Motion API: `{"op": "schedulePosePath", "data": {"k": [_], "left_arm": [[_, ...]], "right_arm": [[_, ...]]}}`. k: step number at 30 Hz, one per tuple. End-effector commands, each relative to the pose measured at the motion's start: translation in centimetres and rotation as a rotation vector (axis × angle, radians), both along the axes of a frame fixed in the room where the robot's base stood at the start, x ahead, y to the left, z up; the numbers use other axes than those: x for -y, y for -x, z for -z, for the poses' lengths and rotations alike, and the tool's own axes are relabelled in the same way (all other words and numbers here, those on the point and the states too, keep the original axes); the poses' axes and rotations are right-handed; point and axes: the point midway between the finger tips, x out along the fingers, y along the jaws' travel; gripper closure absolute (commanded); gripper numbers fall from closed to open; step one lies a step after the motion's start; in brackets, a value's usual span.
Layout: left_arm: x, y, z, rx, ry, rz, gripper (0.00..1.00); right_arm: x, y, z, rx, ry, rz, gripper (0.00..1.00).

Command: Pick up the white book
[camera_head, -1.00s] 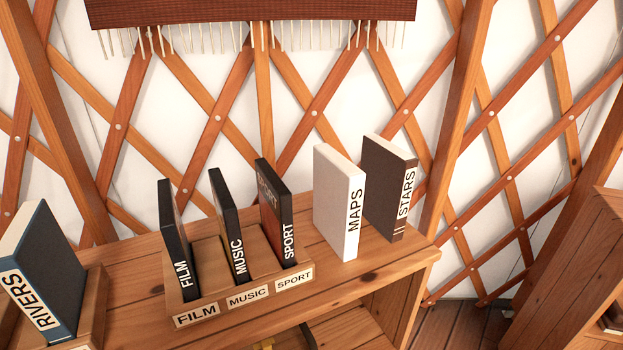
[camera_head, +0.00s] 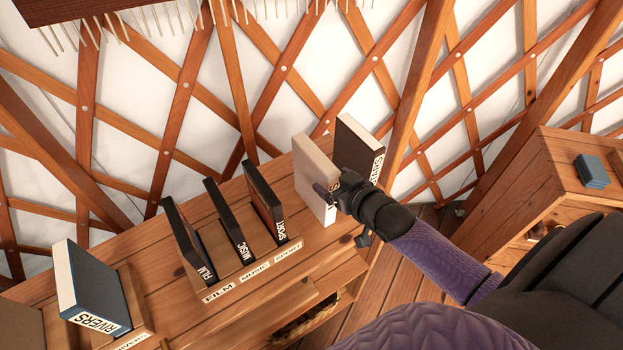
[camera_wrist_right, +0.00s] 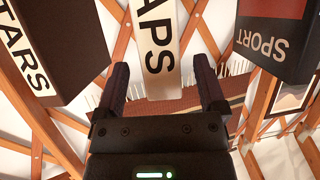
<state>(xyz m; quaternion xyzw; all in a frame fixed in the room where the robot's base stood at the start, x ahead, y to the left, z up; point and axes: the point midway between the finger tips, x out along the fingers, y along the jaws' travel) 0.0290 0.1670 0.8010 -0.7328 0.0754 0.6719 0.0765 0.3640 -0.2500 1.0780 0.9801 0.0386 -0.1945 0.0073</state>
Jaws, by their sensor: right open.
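The white book (camera_head: 312,178), with MAPS on its spine, stands upright on the wooden shelf top. In the head view my right gripper (camera_head: 333,198) is at its spine and hides part of the lettering. In the right wrist view the white book's spine (camera_wrist_right: 155,45) lies between the two open fingers of my right gripper (camera_wrist_right: 160,85), with a gap on each side. I cannot tell how deep the fingers reach along its covers. My left gripper does not show.
The dark STARS book (camera_head: 357,147) stands close on the right of the white book. On the left, a wooden holder (camera_head: 228,289) carries the FILM, MUSIC and SPORT cases. The RIVERS book (camera_head: 92,288) is at far left. Another cabinet (camera_head: 540,190) stands at right.

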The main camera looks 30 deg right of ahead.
Motion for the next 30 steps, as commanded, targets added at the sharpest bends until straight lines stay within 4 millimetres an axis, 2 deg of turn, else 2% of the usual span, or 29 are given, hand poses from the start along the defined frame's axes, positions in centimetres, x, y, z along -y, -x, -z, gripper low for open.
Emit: {"op": "schedulePosePath", "data": {"k": [1,4,12,24,25,30], "left_arm": [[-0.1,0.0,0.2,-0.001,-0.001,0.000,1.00],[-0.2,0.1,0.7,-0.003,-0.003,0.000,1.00],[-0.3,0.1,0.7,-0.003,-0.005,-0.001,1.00],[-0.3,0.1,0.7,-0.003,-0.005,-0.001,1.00],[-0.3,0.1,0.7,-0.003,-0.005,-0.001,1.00],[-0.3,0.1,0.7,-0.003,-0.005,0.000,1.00]], "right_arm": [[-0.2,-1.1,0.2,0.003,0.000,0.000,0.10],[-0.3,-2.5,1.0,0.001,0.001,0.001,0.10],[-0.4,-3.0,1.0,-0.001,0.001,0.000,0.12],[-0.4,-2.9,1.0,-0.001,0.001,0.000,0.97],[-0.4,-2.9,1.0,-0.001,0.001,0.000,1.00],[-0.4,-2.9,1.0,-0.001,0.001,0.000,1.00]]}}
